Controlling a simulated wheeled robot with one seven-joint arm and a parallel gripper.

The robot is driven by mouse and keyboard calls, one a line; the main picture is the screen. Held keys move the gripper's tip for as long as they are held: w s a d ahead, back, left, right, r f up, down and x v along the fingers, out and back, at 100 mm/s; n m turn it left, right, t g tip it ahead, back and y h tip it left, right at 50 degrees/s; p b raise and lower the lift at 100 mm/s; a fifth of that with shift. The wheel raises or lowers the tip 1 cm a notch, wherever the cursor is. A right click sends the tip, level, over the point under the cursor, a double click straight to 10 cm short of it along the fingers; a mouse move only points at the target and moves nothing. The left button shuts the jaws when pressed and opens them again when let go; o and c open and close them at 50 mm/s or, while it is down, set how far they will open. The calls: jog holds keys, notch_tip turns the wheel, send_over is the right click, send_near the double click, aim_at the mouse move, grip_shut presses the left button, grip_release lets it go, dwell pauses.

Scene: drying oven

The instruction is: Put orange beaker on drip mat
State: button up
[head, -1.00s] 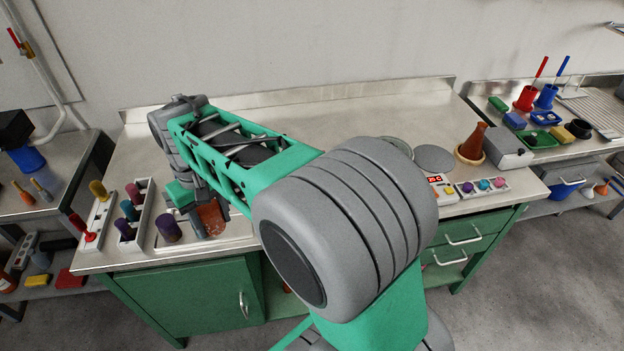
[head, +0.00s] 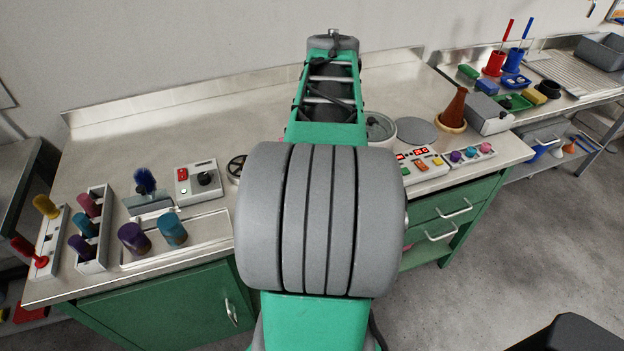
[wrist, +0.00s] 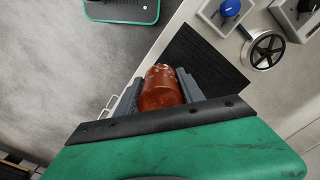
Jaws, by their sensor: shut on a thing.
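My gripper (wrist: 160,88) is shut on the orange beaker (wrist: 160,90), with one grey finger on each side of it in the wrist view. The beaker looks brownish orange and translucent. The drip mat, a black ribbed mat (wrist: 215,68), lies on the counter just beyond the beaker in the wrist view. In that view the beaker overlaps the mat's near edge, close to the counter's front edge. Its height above the counter is hard to tell. In the head view my arm hides the gripper, the beaker and the mat.
A spoked handwheel (head: 236,168) and a grey control box (head: 197,183) stand left of my arm. Purple (head: 134,238) and teal (head: 172,229) beakers stand in a tray at the left. A round vessel (head: 380,129) and button box (head: 421,163) are at the right.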

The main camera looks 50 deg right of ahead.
jog(key=shift+m, duration=0.4)
jog(key=w+d+f+p, duration=0.1)
jog(key=w+d+f, duration=0.1)
jog(key=d+f, duration=0.1)
jog(key=w+d+f+p, duration=0.1)
jog(key=w+d+f, duration=0.2)
jog(key=w+d+f+p, duration=0.1)
jog(key=w+d+f, duration=0.2)
jog(key=d, duration=0.1)
jog(key=shift+d+f, duration=0.1)
jog(key=shift+w+d+f, duration=0.15)
jog(key=shift+w+f, duration=0.05)
jog(key=shift+f, duration=1.9)
jog(key=o, duration=1.3)
jog(key=shift+r, duration=0.1)
